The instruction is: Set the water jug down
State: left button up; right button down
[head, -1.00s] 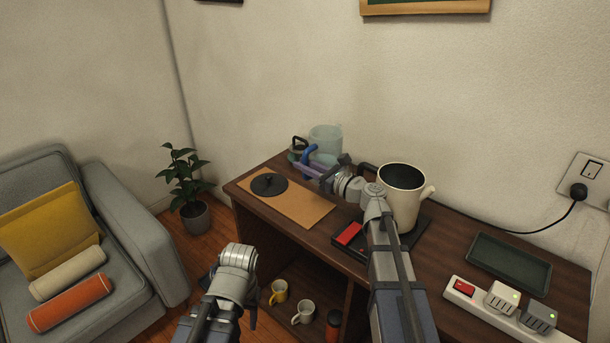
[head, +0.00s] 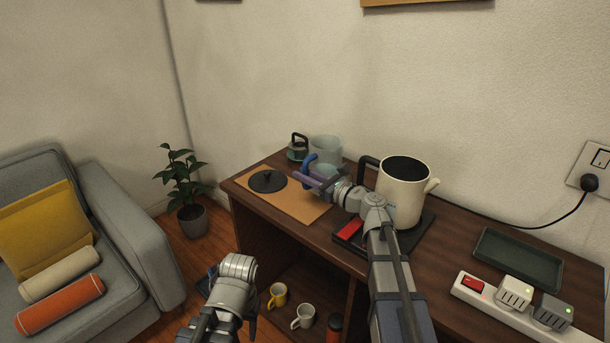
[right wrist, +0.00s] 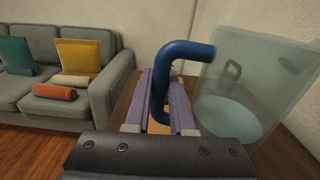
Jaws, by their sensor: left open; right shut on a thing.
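The water jug (head: 325,150) is a clear, tinted vessel with a blue handle (head: 308,164), at the back left of the dark wooden cabinet. My right gripper (head: 315,180) is shut on the handle. The right wrist view shows the purple fingers (right wrist: 160,115) around the blue handle and the jug (right wrist: 250,85) upright to the right, with some water low in it. The jug's base is partly hidden, so I cannot tell whether it touches the cabinet top. My left gripper (head: 226,295) is open and empty, low in front of the cabinet.
A cork mat (head: 300,207) with a black lid (head: 267,181) lies at the front left. A white kettle (head: 404,195) stands on a black base right of my right gripper. A tray (head: 518,260) and power strip (head: 500,298) are at right.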

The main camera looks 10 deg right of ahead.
jog(key=shift+f+b, duration=0.35)
jog(key=shift+f, duration=0.25)
jog(key=shift+f+b, duration=0.65)
jog(key=c, duration=0.7)
grip_release()
jog(key=v, duration=0.7)
jog(key=shift+s+d, duration=0.25)
jog(key=shift+s, duration=0.1)
jog(key=shift+s, duration=0.1)
